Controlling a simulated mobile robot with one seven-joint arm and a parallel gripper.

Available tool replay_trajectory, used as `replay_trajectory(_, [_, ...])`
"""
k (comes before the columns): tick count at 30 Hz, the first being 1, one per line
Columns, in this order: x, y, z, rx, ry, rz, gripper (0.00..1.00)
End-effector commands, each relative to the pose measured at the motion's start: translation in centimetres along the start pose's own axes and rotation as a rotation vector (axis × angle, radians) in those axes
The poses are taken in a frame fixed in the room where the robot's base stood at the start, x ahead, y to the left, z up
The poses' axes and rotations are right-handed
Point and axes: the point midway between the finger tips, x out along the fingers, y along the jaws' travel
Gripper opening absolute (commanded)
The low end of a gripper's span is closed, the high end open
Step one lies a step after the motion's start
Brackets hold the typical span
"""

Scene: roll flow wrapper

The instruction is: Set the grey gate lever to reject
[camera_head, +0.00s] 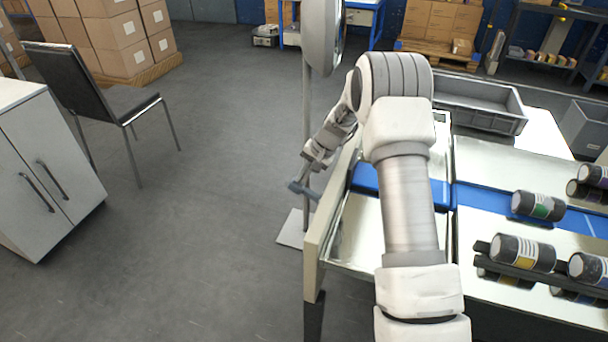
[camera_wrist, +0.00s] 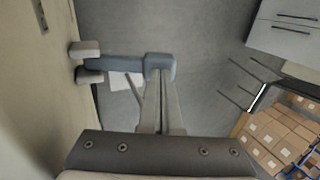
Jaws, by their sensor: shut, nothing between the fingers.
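The grey gate lever (camera_head: 301,189) sticks out to the left from the side of the wrapper table in the head view. In the wrist view the blue-grey lever (camera_wrist: 120,63) runs sideways from two pale blocks (camera_wrist: 88,76) by the machine's side panel to a thicker end. My gripper (camera_head: 306,178) hangs beside the table with its tips at the lever's outer end. In the wrist view my gripper (camera_wrist: 158,84) has its fingers shut together and empty. The tips overlap the lever's thick end; whether they touch it I cannot tell.
A thin post (camera_head: 307,110) stands close behind my gripper on a pale base plate (camera_head: 291,229). The table's side panel (camera_head: 323,225) is close on the right. Dark rolls (camera_head: 538,205) lie on the table. Open floor lies left, towards a chair (camera_head: 80,75) and a cabinet (camera_head: 45,170).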

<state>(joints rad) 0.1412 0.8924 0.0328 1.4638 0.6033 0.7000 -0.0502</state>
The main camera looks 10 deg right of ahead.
Motion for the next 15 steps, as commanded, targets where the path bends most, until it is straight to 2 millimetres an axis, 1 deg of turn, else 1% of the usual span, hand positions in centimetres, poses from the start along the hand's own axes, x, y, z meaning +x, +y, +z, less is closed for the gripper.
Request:
replay_trajectory(8, [0.1,-0.2,0.0,-0.002,0.000,0.016,0.00])
replay_trajectory(15, [1.0,-0.8,0.1,-0.006,-0.002,0.116,0.00])
